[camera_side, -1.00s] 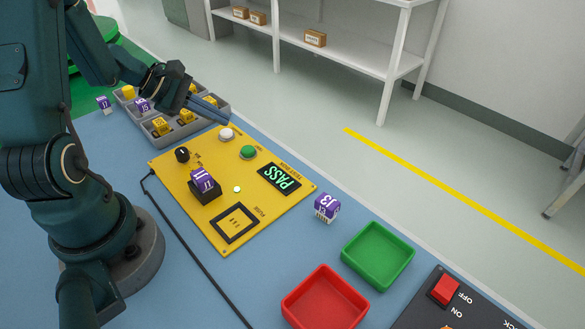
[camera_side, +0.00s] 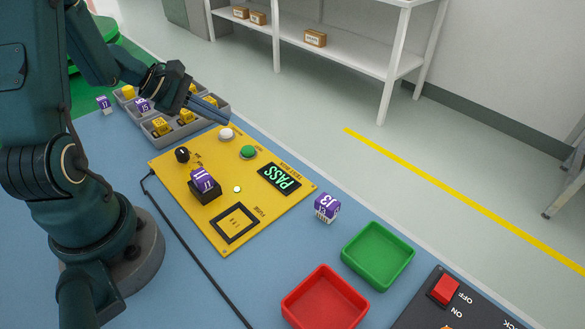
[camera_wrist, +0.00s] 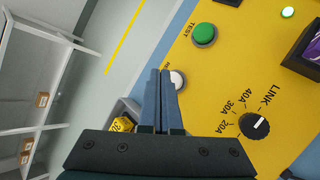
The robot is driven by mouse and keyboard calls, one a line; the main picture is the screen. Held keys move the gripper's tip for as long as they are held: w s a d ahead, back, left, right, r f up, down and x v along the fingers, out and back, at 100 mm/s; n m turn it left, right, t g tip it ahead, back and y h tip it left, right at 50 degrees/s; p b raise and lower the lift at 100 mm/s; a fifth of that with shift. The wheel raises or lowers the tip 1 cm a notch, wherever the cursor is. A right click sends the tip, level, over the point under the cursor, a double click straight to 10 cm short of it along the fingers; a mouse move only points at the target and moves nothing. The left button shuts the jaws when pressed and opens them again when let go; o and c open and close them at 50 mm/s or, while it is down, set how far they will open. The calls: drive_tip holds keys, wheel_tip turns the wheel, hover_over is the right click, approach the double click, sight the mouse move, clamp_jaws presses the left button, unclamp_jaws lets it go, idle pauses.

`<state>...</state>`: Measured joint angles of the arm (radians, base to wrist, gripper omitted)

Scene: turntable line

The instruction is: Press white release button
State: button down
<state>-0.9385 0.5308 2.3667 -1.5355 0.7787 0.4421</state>
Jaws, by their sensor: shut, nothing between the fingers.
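The white release button (camera_side: 226,134) sits at the far corner of the yellow test panel (camera_side: 222,221), beside the green test button (camera_side: 248,152). My gripper (camera_side: 222,111) is shut and empty, with its fingertips just above and beside the white button in the side view. In the wrist view, the closed fingers (camera_wrist: 166,76) partly cover the white button (camera_wrist: 177,80), which shows at their right edge. I cannot tell whether the fingertips touch it. A purple block marked 11 (camera_side: 203,181) sits in the panel's black socket, and the display (camera_side: 279,178) reads PASS.
A grey divided tray (camera_side: 157,137) with yellow and purple blocks lies under my wrist. A purple block marked 13 (camera_side: 327,206), a green bin (camera_side: 377,255) and a red bin (camera_side: 325,302) stand nearer. A black cable (camera_side: 195,263) runs along the panel's left side.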

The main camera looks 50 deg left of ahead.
sight(220, 132)
drive_tip(key=shift+f, duration=0.15)
drive_tip(key=shift+f, duration=0.3)
drive_tip(key=shift+f, duration=0.45)
idle(0.8)
drive_tip(key=shift+r, duration=0.9)
drive_tip(key=shift+r, duration=2.5)
